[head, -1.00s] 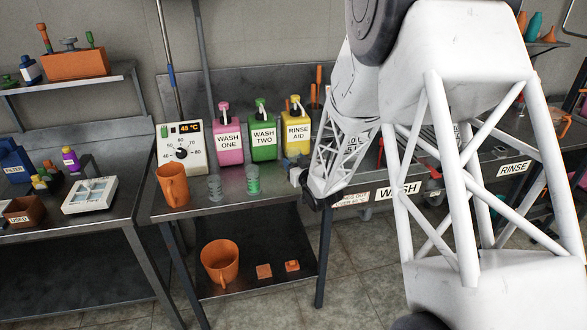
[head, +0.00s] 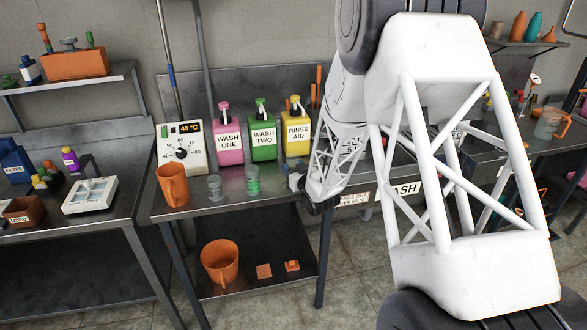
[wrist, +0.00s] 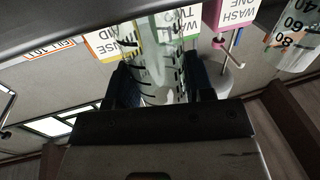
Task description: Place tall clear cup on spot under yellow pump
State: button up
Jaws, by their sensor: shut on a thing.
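My gripper (wrist: 158,85) is shut on the tall clear cup (wrist: 160,60), which has dark marks and sits between its fingers in the wrist view. In the head view my gripper (head: 292,178) is low in front of the yellow pump bottle (head: 297,130), labelled RINSE AID; the held cup is mostly hidden there. The wrist view, turned over, shows the yellow bottle's label (wrist: 106,42) beside the held cup. The spot under the yellow pump is hidden, and I cannot tell whether the cup touches the bench.
Clear cups (head: 215,187) and (head: 253,180) stand left of my gripper, before the pink bottle (head: 229,140) and green bottle (head: 263,138). An orange mug (head: 172,186) and a dial box (head: 181,150) are further left. The bench front edge is close.

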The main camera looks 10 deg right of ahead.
jog(key=shift+f, duration=0.15)
jog(key=o, duration=1)
jog(key=shift+f, duration=0.1)
jog(key=shift+v, duration=3.95)
jog(key=shift+a+r, duration=0.1)
jog(key=shift+r, duration=0.1)
